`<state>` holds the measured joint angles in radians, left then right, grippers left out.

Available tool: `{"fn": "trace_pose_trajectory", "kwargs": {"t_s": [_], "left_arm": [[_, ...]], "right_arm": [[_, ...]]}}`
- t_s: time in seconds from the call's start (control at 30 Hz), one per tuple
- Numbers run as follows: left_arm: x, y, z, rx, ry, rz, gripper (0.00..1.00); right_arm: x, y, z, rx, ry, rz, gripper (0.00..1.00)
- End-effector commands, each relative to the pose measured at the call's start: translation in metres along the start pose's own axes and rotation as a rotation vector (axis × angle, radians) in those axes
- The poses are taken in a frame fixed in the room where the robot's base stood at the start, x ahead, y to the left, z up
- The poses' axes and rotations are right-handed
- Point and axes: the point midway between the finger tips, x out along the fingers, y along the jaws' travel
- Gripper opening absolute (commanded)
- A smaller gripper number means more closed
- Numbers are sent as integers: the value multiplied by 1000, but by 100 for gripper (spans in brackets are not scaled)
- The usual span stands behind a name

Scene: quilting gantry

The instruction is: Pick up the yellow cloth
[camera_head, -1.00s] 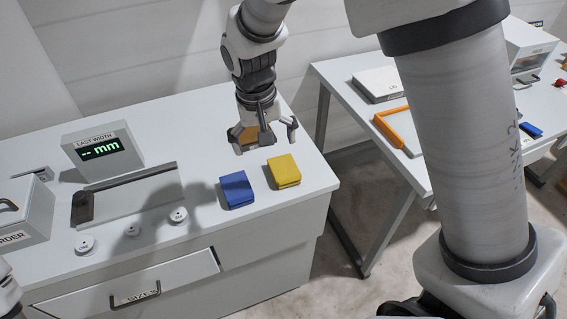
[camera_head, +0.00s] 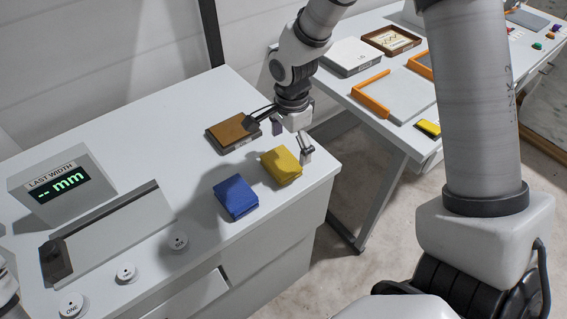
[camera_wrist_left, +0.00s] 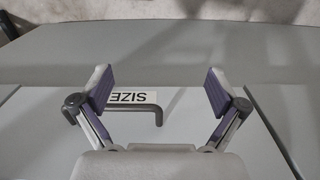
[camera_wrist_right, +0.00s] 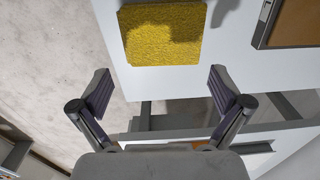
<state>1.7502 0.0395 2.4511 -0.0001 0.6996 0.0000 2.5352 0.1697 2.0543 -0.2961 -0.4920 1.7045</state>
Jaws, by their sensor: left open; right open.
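The yellow cloth (camera_head: 281,166) is a folded block on the white counter near its right end, just right of a blue cloth (camera_head: 236,197). My right gripper (camera_head: 291,140) is open and empty, above and just behind the yellow cloth in the head view. In the right wrist view the yellow cloth (camera_wrist_right: 162,33) lies ahead of the open fingers (camera_wrist_right: 161,92), apart from them, with a shadow on its top. My left gripper (camera_wrist_left: 158,90) is open and empty, facing the drawer front with the SIZES label (camera_wrist_left: 134,98).
A brown-topped tray (camera_head: 232,133) lies behind the yellow cloth. The width display (camera_head: 57,184), a grey plate (camera_head: 112,232) and round white buttons (camera_head: 178,241) are to the left. A gap separates the counter from a second table (camera_head: 352,105) holding an orange-edged tray (camera_head: 371,95).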

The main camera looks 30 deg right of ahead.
Motion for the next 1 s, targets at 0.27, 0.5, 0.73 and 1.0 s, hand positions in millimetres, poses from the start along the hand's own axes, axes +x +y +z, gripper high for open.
{"fn": "trace_pose_trajectory", "kwargs": {"t_s": [0.27, 0.5, 0.73, 1.0], "left_arm": [[-9, 0, -1, -1, 1, 0, 97], [-9, 0, 0, -1, 1, 0, 97], [-8, 0, 0, 0, 1, 0, 97], [-11, 0, 0, -1, 1, 0, 97]], "right_arm": [[42, 2, 2, -2, 0, 2, 100], [44, 2, 2, -2, 0, 0, 86], [44, 2, 2, -2, 0, 1, 64], [41, 1, 2, -3, 0, 1, 64]]}}
